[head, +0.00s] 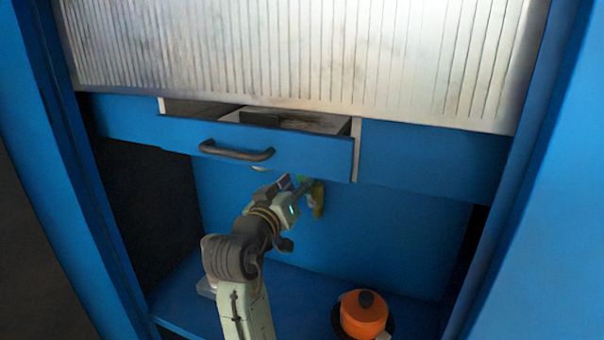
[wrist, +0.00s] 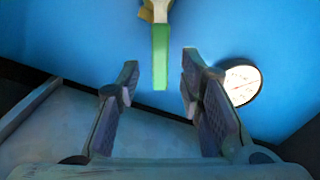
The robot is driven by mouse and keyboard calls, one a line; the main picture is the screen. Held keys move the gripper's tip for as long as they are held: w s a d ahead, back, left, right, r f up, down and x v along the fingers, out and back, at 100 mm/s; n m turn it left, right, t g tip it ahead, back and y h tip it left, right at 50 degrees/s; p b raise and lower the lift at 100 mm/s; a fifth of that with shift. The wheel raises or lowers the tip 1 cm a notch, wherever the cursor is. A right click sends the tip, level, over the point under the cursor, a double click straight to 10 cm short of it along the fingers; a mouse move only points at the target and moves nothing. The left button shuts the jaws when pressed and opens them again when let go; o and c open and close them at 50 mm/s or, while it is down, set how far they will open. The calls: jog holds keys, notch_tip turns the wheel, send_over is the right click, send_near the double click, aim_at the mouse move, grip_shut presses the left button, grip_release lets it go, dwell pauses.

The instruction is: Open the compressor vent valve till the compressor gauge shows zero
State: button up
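The vent valve has a green lever (wrist: 160,58) on a yellow brass-like body (wrist: 147,11), at the top of the wrist view. In the head view the yellow body (head: 318,200) shows on the blue back panel, just beyond my gripper (head: 296,183). In the wrist view my gripper (wrist: 160,78) is open, with one finger on each side of the lever's lower end. Gaps show between lever and fingers; I cannot tell the depth. A round white-faced gauge (wrist: 242,82) is partly hidden behind the right finger; its needle and reading are not legible.
A partly open blue drawer (head: 300,150) with a dark handle (head: 236,152) overhangs my arm. A ribbed metal shutter (head: 300,50) is above. An orange pot-like thing (head: 362,318) with a dark knob stands at the lower right. The space right of the valve is clear.

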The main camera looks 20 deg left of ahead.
aim_at(300, 179)
jog(key=shift+w+p, duration=0.3)
jog(key=shift+w, duration=1.4)
grip_shut()
